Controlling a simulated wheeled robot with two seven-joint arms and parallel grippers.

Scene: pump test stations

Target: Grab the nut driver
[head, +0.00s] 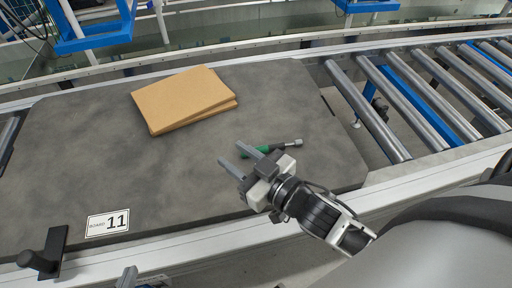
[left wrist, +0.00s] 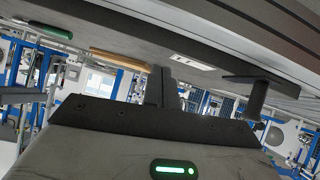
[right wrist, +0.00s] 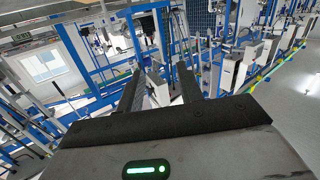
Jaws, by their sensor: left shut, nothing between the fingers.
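The nut driver (head: 291,144) lies on the dark grey board, with a green handle and a dark shaft ending in a silver socket. My right gripper (head: 230,154) is open beside the handle end; one finger partly covers the green handle, and I cannot tell whether it touches. In the right wrist view the two fingers (right wrist: 161,90) stand apart with nothing between them, and the driver does not show. My left gripper (head: 127,277) barely shows at the bottom edge of the head view. In the left wrist view its fingers (left wrist: 163,88) are shut and empty, with the driver (left wrist: 42,27) at upper left.
A black handle (head: 45,257) stands at the front left corner. A roller conveyor (head: 420,95) lies to the right. The board's middle left is clear.

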